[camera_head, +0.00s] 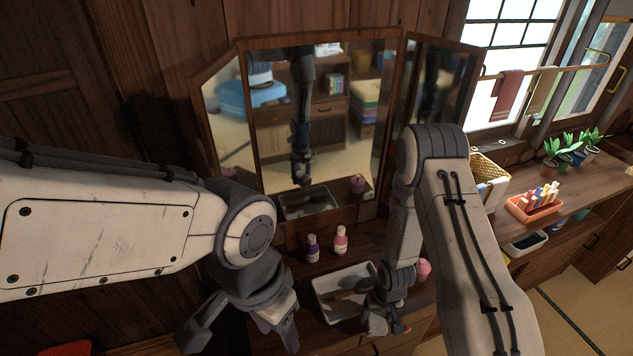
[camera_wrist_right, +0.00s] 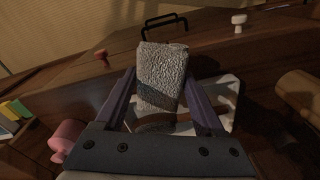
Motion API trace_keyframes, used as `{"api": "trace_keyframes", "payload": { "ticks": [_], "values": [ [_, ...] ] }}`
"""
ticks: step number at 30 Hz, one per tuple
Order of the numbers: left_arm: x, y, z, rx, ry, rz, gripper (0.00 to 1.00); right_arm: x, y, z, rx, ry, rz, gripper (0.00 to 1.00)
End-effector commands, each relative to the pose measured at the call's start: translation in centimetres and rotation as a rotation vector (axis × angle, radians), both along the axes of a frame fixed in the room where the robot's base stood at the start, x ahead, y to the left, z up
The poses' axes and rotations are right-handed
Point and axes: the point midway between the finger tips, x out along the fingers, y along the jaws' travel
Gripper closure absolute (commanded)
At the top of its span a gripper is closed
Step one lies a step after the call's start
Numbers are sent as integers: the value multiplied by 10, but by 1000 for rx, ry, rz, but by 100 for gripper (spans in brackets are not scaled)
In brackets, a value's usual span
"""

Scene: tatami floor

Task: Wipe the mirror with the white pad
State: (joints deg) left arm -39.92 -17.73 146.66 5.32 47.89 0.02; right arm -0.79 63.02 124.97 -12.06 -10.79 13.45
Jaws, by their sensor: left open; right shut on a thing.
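The mirror (camera_head: 345,115) stands upright at the back of a dresser, in a dark wooden frame with two side panels. Its glass reflects the room and part of my arm. The white pad (camera_wrist_right: 162,72), a rough-textured block looking greyish in shadow, is between the purple fingers of my right gripper (camera_wrist_right: 160,85), which is shut on it. In the head view my right gripper (camera_head: 382,318) is low over the dresser, beside a white tray (camera_head: 325,303), well below the mirror. My left gripper (camera_head: 238,335) is open and empty at the lower left, its fingers partly out of frame.
A purple bottle (camera_head: 312,248) and a pink bottle (camera_head: 341,241) stand between the tray and mirror. A pink container (camera_head: 423,270) is right of the tray. At the right, a shelf holds a basket (camera_head: 489,178), an orange tray (camera_head: 535,208) and potted plants (camera_head: 570,150).

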Motion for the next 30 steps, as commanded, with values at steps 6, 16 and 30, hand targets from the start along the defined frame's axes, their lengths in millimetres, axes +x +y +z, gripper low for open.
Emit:
{"api": "trace_keyframes", "payload": {
  "ticks": [6,16,30],
  "values": [
    [0,0,-10,0,0,0,50,40,6,17,84,-107,-67,73],
    [0,0,-30,0,0,-1,50,122,50,87,339,-492,-254,73],
    [0,0,-63,0,0,-1,50,174,141,279,704,-1247,-361,73]
  ]
}}
